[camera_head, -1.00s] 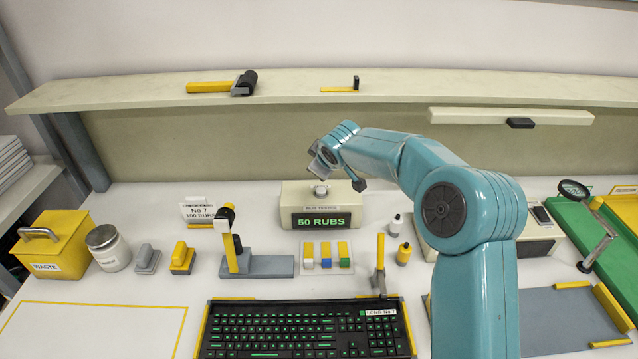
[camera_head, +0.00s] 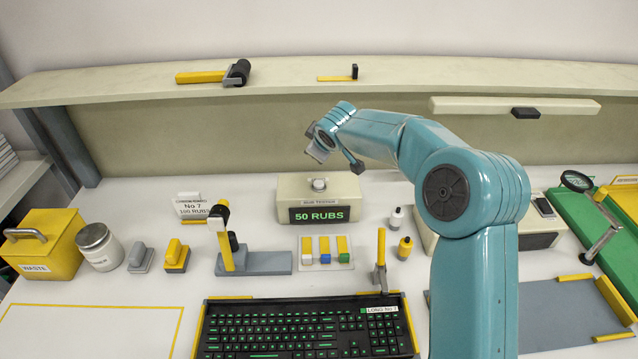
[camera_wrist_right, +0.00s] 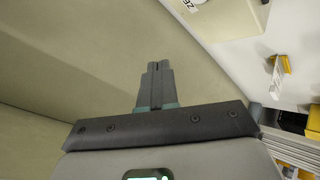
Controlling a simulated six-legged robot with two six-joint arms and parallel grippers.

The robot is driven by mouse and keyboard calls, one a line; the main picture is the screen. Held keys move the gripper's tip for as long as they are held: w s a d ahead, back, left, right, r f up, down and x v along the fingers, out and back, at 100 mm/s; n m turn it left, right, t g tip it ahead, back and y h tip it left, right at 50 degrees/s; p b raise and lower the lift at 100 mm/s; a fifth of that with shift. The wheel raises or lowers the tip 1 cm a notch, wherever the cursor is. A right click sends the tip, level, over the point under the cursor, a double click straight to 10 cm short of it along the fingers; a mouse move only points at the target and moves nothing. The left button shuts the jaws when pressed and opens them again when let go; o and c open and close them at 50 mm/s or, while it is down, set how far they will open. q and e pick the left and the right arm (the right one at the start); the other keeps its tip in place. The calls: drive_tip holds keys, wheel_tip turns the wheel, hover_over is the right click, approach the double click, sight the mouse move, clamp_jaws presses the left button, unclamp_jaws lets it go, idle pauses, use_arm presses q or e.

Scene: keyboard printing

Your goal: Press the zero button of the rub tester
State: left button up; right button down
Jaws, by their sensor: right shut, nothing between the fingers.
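The rub tester (camera_head: 291,192) is a beige box at the back middle of the table, with a display reading 50 RUBS. A round pale button (camera_head: 319,184) sits on its top. My right gripper (camera_head: 314,150) is above and behind the button in the head view, apart from it. In the right wrist view the gripper's fingers (camera_wrist_right: 158,68) are shut and empty, in front of the beige wall. The tester's corner (camera_wrist_right: 235,14) shows at the top right there, with part of a label starting "ZE". My left gripper is not in view.
A black keyboard (camera_head: 290,332) lies at the front middle. A yellow-posted stand (camera_head: 268,263), several colored blocks (camera_head: 325,258) and small bottles (camera_head: 405,248) stand before the tester. A shelf (camera_head: 430,82) runs behind.

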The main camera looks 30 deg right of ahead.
drive_tip(key=b, duration=0.6)
hover_over(319, 185)
wheel_tip(319, 185, down, 7)
drive_tip(key=shift+f, duration=0.15)
drive_tip(key=shift+f+b, duration=0.3)
drive_tip(key=shift+f, duration=0.25)
drive_tip(key=shift+r, duration=0.15)
idle(0.8)
drive_tip(key=shift+f+b, duration=0.5)
